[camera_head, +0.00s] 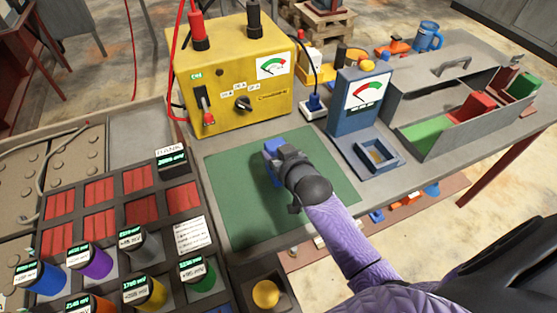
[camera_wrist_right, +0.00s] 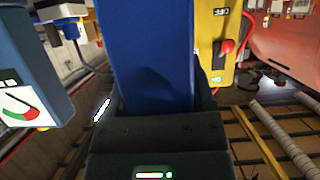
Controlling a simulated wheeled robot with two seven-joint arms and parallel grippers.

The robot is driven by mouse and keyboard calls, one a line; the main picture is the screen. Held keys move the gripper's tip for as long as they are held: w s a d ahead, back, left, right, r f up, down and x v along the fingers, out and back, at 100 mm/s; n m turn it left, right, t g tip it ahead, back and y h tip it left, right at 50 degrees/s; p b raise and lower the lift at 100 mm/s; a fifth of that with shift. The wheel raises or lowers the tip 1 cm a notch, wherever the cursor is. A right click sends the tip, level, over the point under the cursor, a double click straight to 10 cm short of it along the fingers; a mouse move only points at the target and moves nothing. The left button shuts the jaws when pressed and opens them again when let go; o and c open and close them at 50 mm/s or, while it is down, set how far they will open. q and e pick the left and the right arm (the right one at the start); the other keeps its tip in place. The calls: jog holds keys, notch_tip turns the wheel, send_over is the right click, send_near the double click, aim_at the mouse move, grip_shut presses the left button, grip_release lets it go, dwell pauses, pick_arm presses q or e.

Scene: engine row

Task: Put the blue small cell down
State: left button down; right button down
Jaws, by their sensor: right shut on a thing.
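My right gripper (camera_head: 280,157) is over the green mat (camera_head: 230,200), shut on a blue cell (camera_head: 271,146). Only a small part of that cell shows past the gripper in the head view. In the right wrist view the blue cell (camera_wrist_right: 152,60) fills the middle, between the dark fingers of the right gripper (camera_wrist_right: 155,112). I cannot tell whether the cell touches the mat. Another blue cell (camera_head: 42,277) stands in the rack at the lower left. My left gripper is not in view.
A yellow meter box (camera_head: 235,75) stands behind the mat. A blue tester (camera_head: 355,105) with a small tray (camera_head: 378,154) is to its right, then a grey toolbox (camera_head: 440,135). The rack (camera_head: 110,220) holds several coloured cells. A yellow ball-like knob (camera_head: 265,293) is in front.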

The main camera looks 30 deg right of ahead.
jog(key=shift+f, duration=0.75)
jog(key=shift+r, duration=0.15)
jog(key=shift+c, duration=2)
grip_release()
jog(key=shift+f, duration=0.2)
jog(key=o, duration=0.4)
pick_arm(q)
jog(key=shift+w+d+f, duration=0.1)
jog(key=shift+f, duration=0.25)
